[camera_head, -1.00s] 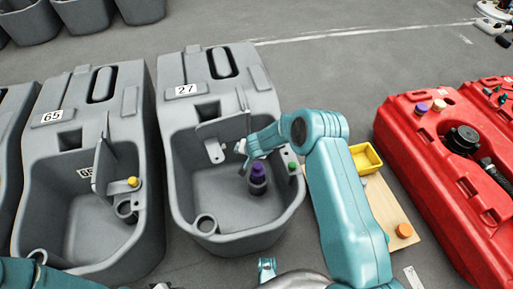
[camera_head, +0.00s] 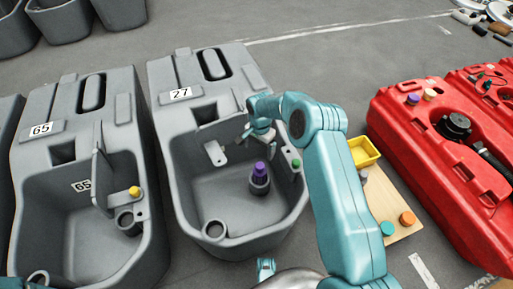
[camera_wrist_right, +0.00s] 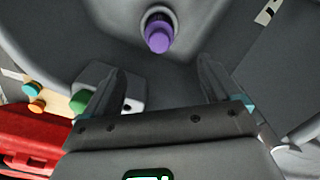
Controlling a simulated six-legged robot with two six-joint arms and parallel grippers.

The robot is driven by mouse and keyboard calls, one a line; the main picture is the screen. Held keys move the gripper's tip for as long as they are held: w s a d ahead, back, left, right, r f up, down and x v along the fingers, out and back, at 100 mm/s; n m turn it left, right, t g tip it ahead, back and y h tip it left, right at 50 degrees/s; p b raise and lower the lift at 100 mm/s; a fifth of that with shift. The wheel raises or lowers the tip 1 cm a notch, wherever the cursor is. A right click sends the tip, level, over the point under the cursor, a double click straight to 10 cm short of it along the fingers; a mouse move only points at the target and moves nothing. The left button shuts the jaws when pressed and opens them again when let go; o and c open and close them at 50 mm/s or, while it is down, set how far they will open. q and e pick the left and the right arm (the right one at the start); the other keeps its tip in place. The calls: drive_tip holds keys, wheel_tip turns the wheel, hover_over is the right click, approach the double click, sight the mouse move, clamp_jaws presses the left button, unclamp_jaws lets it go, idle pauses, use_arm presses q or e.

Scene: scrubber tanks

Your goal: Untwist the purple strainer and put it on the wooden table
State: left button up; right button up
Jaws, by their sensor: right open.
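The purple strainer (camera_head: 259,171) stands upright in a dark round holder (camera_head: 259,187) inside the basin of the grey tank numbered 27 (camera_head: 215,230). My right gripper (camera_head: 247,137) is over that basin, behind and above the strainer, apart from it. In the right wrist view the strainer (camera_wrist_right: 159,38) is beyond my open, empty fingers (camera_wrist_right: 162,72), roughly centred between them. The wooden table (camera_head: 382,200) is to the right of the tank, partly hidden by my right arm.
A green cap (camera_head: 296,163) is on the tank's right rim. A yellow bin (camera_head: 362,151), an orange cap (camera_head: 407,218) and a teal cap (camera_head: 387,228) are on the wooden table. A red tank (camera_head: 425,140) stands right, and grey tank 65 (camera_head: 60,165) left.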

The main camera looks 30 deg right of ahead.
sight(260, 172)
wheel_tip(260, 172, down, 15)
drive_tip(key=b, duration=0.5)
drive_tip(key=shift+s+r, duration=0.1)
drive_tip(key=shift+r, duration=0.05)
use_arm(q)
drive_tip(key=shift+t, duration=0.3)
drive_tip(key=shift+w+a+f+b, duration=0.1)
drive_tip(key=shift+w+a+f, duration=0.1)
drive_tip(key=shift+f, duration=0.7)
drive_tip(key=shift+w+a+f+b, duration=0.15)
drive_tip(key=shift+w+f, duration=0.1)
drive_tip(key=shift+f, duration=0.65)
drive_tip(key=shift+w+a+f+b, duration=0.1)
drive_tip(key=shift+w+f, duration=0.1)
drive_tip(key=shift+f, duration=0.7)
use_arm(e)
drive_tip(key=shift+f, duration=0.75)
drive_tip(key=c, duration=1.2)
drive_tip(key=shift+c, duration=0.2)
drive_tip(key=shift+f+n+b, duration=0.1)
drive_tip(key=shift+n+b, duration=0.4)
drive_tip(key=shift+b, duration=0.05)
use_arm(q)
drive_tip(key=shift+f+b, duration=0.5)
drive_tip(key=shift+f, duration=0.55)
use_arm(e)
drive_tip(key=shift+n, duration=1)
